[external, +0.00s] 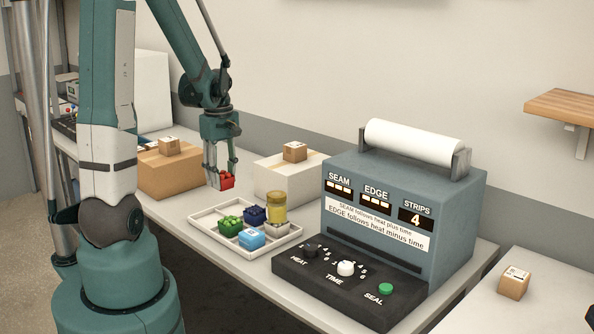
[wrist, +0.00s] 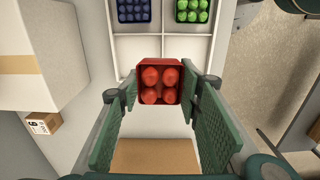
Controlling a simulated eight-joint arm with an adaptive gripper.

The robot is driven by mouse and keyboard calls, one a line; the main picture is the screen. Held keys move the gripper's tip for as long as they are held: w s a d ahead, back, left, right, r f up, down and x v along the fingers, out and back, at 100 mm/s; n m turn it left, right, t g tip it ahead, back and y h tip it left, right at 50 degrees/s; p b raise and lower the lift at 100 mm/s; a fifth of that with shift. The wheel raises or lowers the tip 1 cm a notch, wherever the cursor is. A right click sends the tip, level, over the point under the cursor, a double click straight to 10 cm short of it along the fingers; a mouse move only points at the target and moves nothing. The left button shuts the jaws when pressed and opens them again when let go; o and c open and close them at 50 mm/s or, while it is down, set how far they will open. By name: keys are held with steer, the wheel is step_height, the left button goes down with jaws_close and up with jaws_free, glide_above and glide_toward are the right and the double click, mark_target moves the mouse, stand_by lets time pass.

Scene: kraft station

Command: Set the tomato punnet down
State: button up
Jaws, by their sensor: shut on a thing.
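The red tomato punnet (external: 227,182) is held between the fingers of my gripper (external: 217,168), above the table and past the back-left side of the white tray. In the wrist view the punnet (wrist: 160,82) shows several round red tomatoes, with a finger of my gripper (wrist: 160,95) on each side. In the wrist view, two empty tray compartments (wrist: 124,50) show nearest the punnet.
A white carton (external: 285,180) with a small brown box (external: 295,151) stands behind the tray. A brown carton (external: 168,178) stands to the left. The grey sealing machine (external: 450,210) with knobs stands right of the tray.

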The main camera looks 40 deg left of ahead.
glide_above(212, 222)
stand_by(0.3)
steer(key=shift+f, duration=0.1)
steer(key=shift+f+b, duration=0.3)
steer(key=shift+f, duration=2.5)
steer(key=shift+f, duration=2.1)
steer(key=shift+f+b, duration=0.1)
steer(key=shift+b, duration=0.3)
steer(key=o, duration=0.5)
steer(key=shift+f, duration=0.1)
steer(key=shift+c, duration=0.2)
steer(key=shift+o, duration=0.8)
